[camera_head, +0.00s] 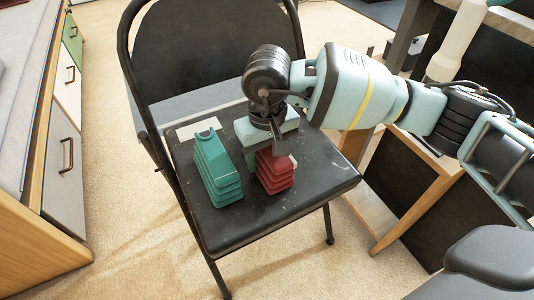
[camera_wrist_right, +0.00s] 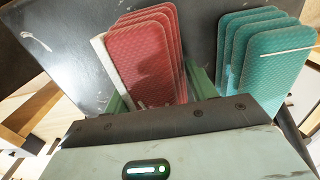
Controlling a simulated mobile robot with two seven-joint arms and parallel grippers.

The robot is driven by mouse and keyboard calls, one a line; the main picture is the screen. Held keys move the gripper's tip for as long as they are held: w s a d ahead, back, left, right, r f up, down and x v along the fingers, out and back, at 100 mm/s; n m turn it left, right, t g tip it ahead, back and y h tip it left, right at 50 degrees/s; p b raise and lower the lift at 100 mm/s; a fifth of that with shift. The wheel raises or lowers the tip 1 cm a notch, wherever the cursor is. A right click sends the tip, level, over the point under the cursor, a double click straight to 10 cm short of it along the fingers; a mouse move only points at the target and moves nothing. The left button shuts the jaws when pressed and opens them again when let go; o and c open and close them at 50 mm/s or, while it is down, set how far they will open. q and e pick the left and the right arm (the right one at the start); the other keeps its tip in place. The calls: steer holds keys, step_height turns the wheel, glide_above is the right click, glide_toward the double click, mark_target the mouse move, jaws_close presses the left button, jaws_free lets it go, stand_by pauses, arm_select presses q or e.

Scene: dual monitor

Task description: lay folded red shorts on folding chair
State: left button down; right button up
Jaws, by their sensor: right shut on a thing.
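The folded red shorts (camera_head: 275,174) are a layered stack at the right-middle of the folding chair (camera_head: 245,224), on or just above its black seat. My right gripper (camera_head: 266,154) points down over the shorts and is shut on them. In the right wrist view the red layers (camera_wrist_right: 145,55) stand between the two green fingers of my right gripper (camera_wrist_right: 160,95). The gripper hides the upper part of the shorts in the head view. I cannot tell whether their underside touches the seat. My left gripper is not in view.
A folded teal garment stack (camera_head: 217,172) lies on the seat just left of the red shorts, with a narrow gap; it also shows in the right wrist view (camera_wrist_right: 265,60). The seat's front is bare. Drawers (camera_head: 64,150) stand left, a wooden-framed unit (camera_head: 420,200) right.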

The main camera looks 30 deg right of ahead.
steer(key=o, duration=0.6)
steer(key=shift+f, duration=0.15)
steer(key=o, duration=0.5)
steer(key=shift+c, duration=0.2)
step_height(320, 180, up, 11)
steer(key=p, duration=0.4)
steer(key=shift+r+p, duration=0.2)
steer(key=shift+p, duration=0.15)
steer(key=shift+r, duration=0.5)
